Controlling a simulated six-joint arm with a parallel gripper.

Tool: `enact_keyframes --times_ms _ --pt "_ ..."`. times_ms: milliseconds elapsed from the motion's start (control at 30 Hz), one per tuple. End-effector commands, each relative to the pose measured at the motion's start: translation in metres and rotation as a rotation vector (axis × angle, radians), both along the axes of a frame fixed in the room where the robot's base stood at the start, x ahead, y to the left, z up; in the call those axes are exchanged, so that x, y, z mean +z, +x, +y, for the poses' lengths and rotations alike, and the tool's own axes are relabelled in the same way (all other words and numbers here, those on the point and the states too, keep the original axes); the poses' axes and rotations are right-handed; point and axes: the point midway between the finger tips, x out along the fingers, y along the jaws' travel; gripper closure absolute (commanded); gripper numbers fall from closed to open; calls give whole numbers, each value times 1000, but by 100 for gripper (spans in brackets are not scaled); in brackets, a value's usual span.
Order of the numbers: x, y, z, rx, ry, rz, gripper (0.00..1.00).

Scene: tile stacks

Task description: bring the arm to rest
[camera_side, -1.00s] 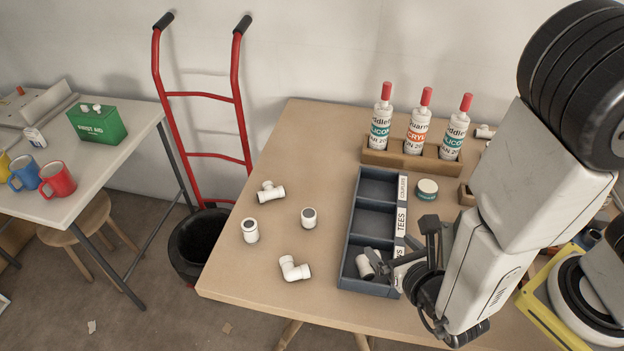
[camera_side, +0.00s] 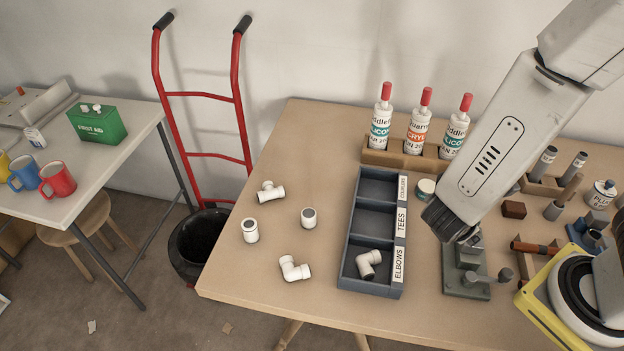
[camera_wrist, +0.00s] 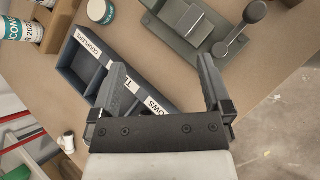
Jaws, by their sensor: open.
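My gripper (camera_wrist: 163,72) is open and empty in the wrist view, its two fingers wide apart. In the side view my arm's end is right of the tray (camera_side: 371,290), in front of a grey-green fixture (camera_side: 466,283), and the fingers are mostly hidden. A white elbow (camera_side: 368,262) lies in the tray's ELBOWS compartment; the other two compartments look empty.
Loose white fittings lie left of the tray: a tee (camera_side: 270,192), an elbow (camera_side: 294,268) and two short pieces (camera_side: 250,231). Tubes stand in a wooden rack (camera_side: 380,156) behind. A yellow-framed object (camera_side: 545,300) is at the right.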

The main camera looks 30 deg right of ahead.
Motion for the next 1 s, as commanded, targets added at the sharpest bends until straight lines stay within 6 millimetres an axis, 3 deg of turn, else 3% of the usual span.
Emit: enact_keyframes --times_ms 300,600,800,1000 --pt "7 -6 -4 -543 332 -117 0" --pt "28 20 -3 -1005 651 -339 0" --pt "47 43 -12 -1233 816 -503 0" --pt "58 54 -19 -1330 886 -586 0"
